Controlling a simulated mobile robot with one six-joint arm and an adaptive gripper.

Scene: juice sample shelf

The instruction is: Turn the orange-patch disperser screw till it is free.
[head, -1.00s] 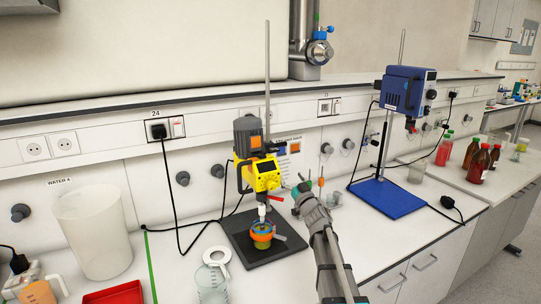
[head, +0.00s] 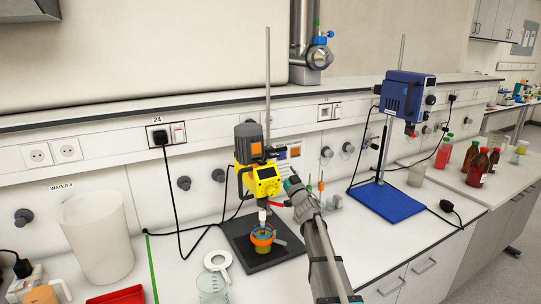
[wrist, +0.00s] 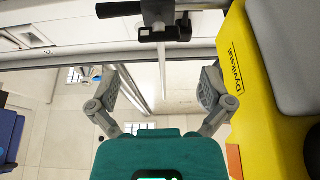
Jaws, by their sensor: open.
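The yellow disperser (head: 265,178) with a grey motor top hangs on a tall stand rod (head: 268,75) over a black base plate. In the wrist view its yellow housing (wrist: 250,85) fills the right side. A black clamp with a dark screw-like bar (wrist: 165,30) shows at the top, around a pale rod. I cannot make out which part is the named screw. My gripper (wrist: 158,89) is open and empty, its fingers apart below the clamp in the picture. In the head view my gripper (head: 290,176) is just right of the disperser; its fingertips are hard to see.
A blue stirrer (head: 405,95) on a blue base stands to the right.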

